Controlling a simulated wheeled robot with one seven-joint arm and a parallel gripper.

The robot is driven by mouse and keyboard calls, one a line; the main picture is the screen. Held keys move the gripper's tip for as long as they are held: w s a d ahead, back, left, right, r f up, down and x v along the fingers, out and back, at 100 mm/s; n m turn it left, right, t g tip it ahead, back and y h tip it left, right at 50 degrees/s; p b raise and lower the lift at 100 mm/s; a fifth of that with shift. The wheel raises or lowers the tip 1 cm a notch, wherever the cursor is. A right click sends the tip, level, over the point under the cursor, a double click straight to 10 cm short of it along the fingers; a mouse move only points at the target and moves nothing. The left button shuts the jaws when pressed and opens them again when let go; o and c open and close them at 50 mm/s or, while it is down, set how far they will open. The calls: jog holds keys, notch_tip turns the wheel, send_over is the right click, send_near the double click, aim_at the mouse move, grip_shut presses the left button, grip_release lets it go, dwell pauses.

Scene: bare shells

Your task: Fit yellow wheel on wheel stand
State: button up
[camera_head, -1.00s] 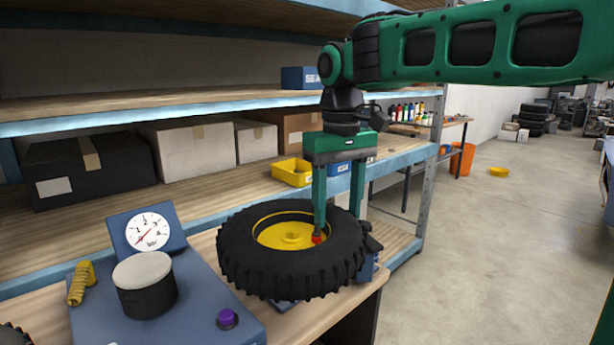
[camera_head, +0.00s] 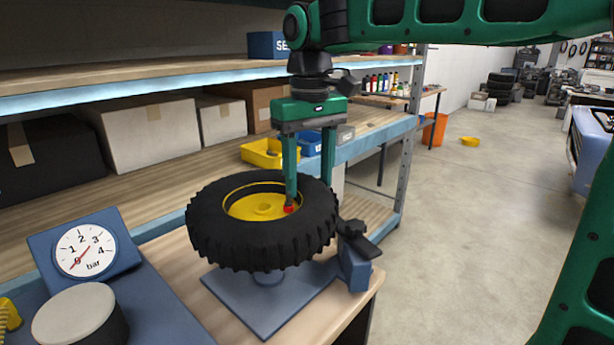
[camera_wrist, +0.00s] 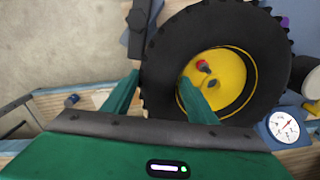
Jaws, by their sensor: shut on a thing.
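The yellow wheel (camera_head: 263,206) with its black tyre lies nearly flat above the blue wheel stand (camera_head: 255,300). A short post of the stand shows under the tyre; whether the hub sits on it is hidden. My gripper (camera_head: 310,200) points down with one finger inside the rim and the other outside the tyre, shut on the tyre wall. In the wrist view, the yellow wheel (camera_wrist: 228,75) fills the right side, with a red cap (camera_wrist: 203,66) near its hub. My gripper (camera_wrist: 155,95) straddles the tyre's edge there.
A blue clamp-like part (camera_head: 355,260) stands at the stand's right, by the bench edge. A pressure gauge (camera_head: 85,248) and a round black pad with a pale top (camera_head: 80,318) are at left. Shelves with boxes (camera_head: 150,130) and a yellow bin (camera_head: 262,153) stand behind.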

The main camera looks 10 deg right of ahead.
jog(key=shift+a+f, duration=0.1)
jog(key=shift+f, duration=2.75)
jog(key=shift+s+f, duration=0.1)
jog(key=shift+s, duration=0.05)
jog(key=shift+f, duration=2.8)
dwell(1.2)
jog(key=o, duration=2.2)
jog(key=shift+o, duration=0.2)
jog(key=shift+s, duration=0.1)
